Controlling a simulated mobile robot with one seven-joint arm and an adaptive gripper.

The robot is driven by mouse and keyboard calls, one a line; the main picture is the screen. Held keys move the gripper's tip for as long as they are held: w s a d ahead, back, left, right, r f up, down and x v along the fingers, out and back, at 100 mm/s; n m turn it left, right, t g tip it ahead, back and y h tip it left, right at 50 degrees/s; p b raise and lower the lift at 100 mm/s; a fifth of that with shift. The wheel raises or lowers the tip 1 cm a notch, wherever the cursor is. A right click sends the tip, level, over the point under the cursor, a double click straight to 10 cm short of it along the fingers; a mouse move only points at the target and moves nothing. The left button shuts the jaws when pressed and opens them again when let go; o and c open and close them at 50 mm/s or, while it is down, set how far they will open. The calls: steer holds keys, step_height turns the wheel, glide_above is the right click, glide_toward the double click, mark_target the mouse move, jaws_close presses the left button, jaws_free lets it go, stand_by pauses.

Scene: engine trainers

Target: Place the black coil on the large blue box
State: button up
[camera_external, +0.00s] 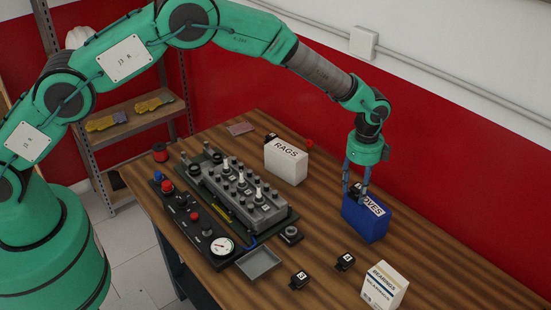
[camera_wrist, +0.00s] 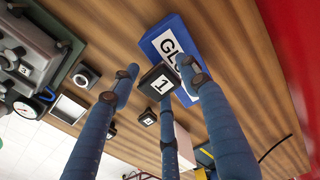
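The black coil (camera_wrist: 159,82), a small block with a white label reading 1, sits between the fingertips of my gripper (camera_wrist: 160,78). The fingers close around it from several sides; any small gap is hard to see. The large blue box (camera_external: 364,221), with a white GLOVES label, stands at the right of the table; it also shows in the wrist view (camera_wrist: 155,38). My gripper (camera_external: 359,187) is at the box's top, toward its back left. In the wrist view the coil overlaps the box's edge and hides part of the label. Whether it touches the box cannot be told.
A white RAGS box (camera_external: 287,163) stands behind left. A BEARINGS box (camera_external: 384,287) stands at the front right. Other black coils (camera_external: 299,280) (camera_external: 345,262) lie before the blue box. The engine trainer (camera_external: 238,195) and a grey tray (camera_external: 259,263) are left. The table's right side is clear.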

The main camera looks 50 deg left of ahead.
mark_target(357, 186)
steer(key=shift+r, duration=0.2)
step_height(357, 186, up, 12)
stand_by(0.9)
stand_by(0.5)
steer(key=s+a+r+n+t, duration=0.1)
steer(key=s+a+r+n, duration=0.15)
steer(key=a+r, duration=0.4)
steer(key=s+a+r+n, duration=0.1)
steer(key=s+a+r, duration=0.25)
steer(key=r, duration=0.55)
steer(key=s+a+r+n+t, duration=0.2)
steer(key=s+a+r+n, duration=0.3)
steer(key=s+a+r, duration=0.85)
steer(key=s+a+r+n+t, duration=0.15)
steer(key=s+a, duration=0.25)
steer(key=s, duration=0.5)
steer(key=s+a+r+n, duration=0.3)
steer(key=s+a, duration=0.2)
steer(key=s, duration=0.3)
steer(key=s+a+f+n, duration=0.2)
steer(key=s, duration=0.6)
steer(key=s+a+f+n+t, duration=0.1)
steer(key=s+a+f+n, duration=0.1)
steer(key=s, duration=0.6)
steer(key=shift+s+a+f+n, duration=0.15)
steer(key=shift+a+f+n, duration=0.1)
steer(key=shift+f+n, duration=0.25)
